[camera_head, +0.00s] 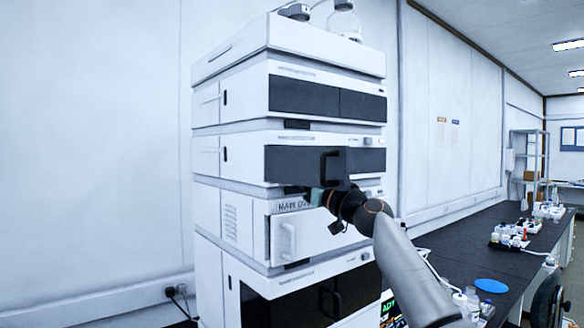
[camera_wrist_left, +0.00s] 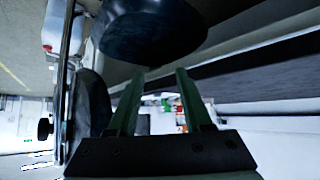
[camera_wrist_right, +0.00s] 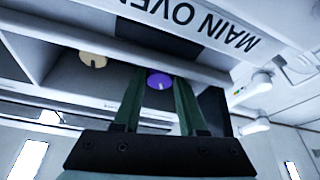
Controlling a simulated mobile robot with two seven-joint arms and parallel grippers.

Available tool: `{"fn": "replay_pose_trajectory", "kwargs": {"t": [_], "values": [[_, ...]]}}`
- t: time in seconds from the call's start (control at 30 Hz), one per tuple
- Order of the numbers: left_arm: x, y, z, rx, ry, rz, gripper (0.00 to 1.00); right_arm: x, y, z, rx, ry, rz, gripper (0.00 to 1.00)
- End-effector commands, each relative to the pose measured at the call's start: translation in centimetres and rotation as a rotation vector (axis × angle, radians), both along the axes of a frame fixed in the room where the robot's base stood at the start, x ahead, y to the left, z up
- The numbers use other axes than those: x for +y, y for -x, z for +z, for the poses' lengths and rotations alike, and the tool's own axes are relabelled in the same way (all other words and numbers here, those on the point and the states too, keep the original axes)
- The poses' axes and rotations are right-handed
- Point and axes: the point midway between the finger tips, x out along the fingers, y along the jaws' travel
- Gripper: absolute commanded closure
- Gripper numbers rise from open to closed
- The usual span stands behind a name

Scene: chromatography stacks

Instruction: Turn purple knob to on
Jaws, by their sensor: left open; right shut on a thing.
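The purple knob (camera_wrist_right: 160,79) is a small round dial with a pale notch, set on the panel under the "MAIN OVEN" label (camera_wrist_right: 215,22) in the right wrist view. A tan knob (camera_wrist_right: 92,60) sits to its left. My right gripper (camera_wrist_right: 160,92) has a finger on each side of the purple knob and is shut on it. In the head view this gripper (camera_head: 316,195) reaches the stack front near the oven label, and the knobs are hidden there. My left gripper (camera_wrist_left: 161,74) is open with nothing between its fingers; it is out of the head view.
The tall white chromatography stack (camera_head: 232,150) fills the middle of the head view. A dark bench (camera_head: 455,250) with bottles and a blue disc (camera_head: 491,285) runs to the right.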

Motion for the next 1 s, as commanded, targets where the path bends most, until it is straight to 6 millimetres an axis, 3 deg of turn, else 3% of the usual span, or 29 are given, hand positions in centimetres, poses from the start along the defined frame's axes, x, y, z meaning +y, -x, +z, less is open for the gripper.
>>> {"fn": "replay_pose_trajectory", "kwargs": {"t": [0.03, 0.3, 1.0], "values": [[-0.01, 0.00, 0.00, 0.000, 0.000, 0.000, 0.50, -0.01, 0.00, -0.02, 0.000, 0.000, 0.000, 0.72], [-0.01, 0.00, 0.00, 0.000, 0.000, 0.000, 0.50, -0.02, 0.00, -0.03, 0.001, 0.001, 0.000, 1.00], [-0.02, 0.00, -0.01, 0.000, 0.001, 0.001, 0.50, 0.03, 0.04, -0.05, 0.070, -0.106, -0.001, 1.00]]}}
